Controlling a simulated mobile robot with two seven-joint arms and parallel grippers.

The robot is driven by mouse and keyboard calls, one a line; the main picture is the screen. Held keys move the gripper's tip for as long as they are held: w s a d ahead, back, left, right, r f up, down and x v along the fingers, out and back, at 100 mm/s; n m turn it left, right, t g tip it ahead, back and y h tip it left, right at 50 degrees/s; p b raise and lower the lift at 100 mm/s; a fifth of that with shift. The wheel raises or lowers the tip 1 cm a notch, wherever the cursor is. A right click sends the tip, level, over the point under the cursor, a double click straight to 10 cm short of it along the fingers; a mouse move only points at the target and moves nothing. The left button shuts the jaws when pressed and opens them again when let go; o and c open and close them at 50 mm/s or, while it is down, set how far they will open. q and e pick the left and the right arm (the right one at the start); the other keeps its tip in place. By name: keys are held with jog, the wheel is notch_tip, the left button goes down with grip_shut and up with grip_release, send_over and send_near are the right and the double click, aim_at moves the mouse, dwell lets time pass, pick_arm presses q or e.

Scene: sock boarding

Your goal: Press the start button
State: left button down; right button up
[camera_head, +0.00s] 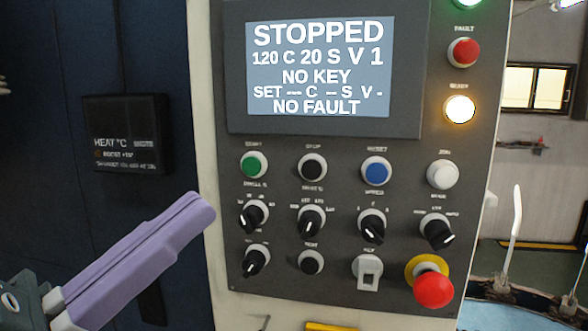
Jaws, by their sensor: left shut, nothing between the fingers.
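The start button (254,165) is green and round, at the left end of the top button row on the grey control panel (280,210). The screen (320,68) above reads STOPPED, 120 C 20 S V 1, NO KEY and NO FAULT. My left gripper (208,208), with long purple fingers, is shut and empty. In the picture its tips are below and left of the start button, apart from it, beside the panel's left edge. My right gripper is not in view.
Beside the start button are a black stop button (312,167) and a blue reset button (376,170). Several black knobs, a key switch (367,272) and a red emergency stop (433,288) lie below. A black heat box (126,133) is at left. The ready lamp (459,109) glows.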

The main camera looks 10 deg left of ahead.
pick_arm(q)
jog(key=shift+w, duration=0.1)
jog(key=b, duration=0.3)
send_near(251, 166)
jog(key=shift+w+d+r, duration=0.45)
jog(key=shift+d+r, duration=0.15)
jog(key=shift+d, duration=0.2)
jog(key=shift+w+d+r, duration=0.45)
jog(key=shift+d+r, duration=0.15)
jog(key=shift+d, duration=0.2)
jog(key=shift+w+d+r, duration=0.45)
jog(key=shift+d+r, duration=0.15)
jog(key=shift+d, duration=0.2)
jog(key=shift+w+b, duration=0.35)
jog(key=shift+w, duration=0.05)
jog(key=shift+w, duration=0.4)
dwell(0.4)
jog(key=shift+s, duration=0.1)
jog(key=shift+s+p, duration=0.3)
jog(key=shift+s, duration=0.45)
